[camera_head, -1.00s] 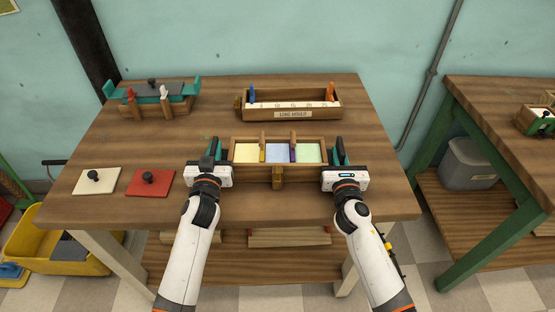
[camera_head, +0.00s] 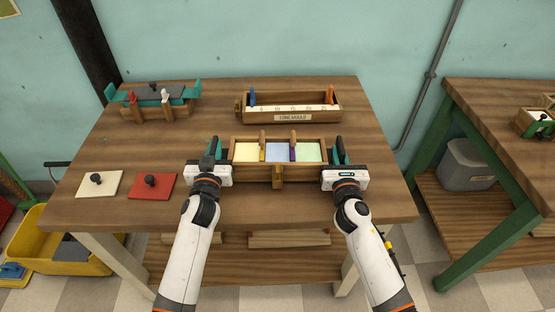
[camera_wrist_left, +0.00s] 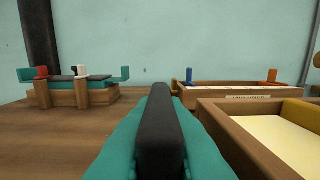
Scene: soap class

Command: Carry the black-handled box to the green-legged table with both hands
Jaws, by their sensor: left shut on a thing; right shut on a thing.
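The wooden box (camera_head: 278,172) has cream, blue and green compartments and a handle at each end. It is over the near middle of the brown table, seemingly raised slightly; its underside is hidden. My left gripper (camera_head: 215,150) is shut on its left handle; the black handle (camera_wrist_left: 160,130) shows between teal fingers in the left wrist view. My right gripper (camera_head: 340,152) is shut on the right handle, which is mostly hidden. The green-legged table (camera_head: 500,165) stands at the right, with a floor gap between the tables.
A long mould (camera_head: 292,117) stands behind the box. A teal-ended wooden fixture (camera_head: 152,108) is at the back left. A cream plate (camera_head: 98,184) and a red plate (camera_head: 152,187) lie left. A small wooden box (camera_head: 538,122) sits on the green-legged table, with a grey bin (camera_head: 467,165) below.

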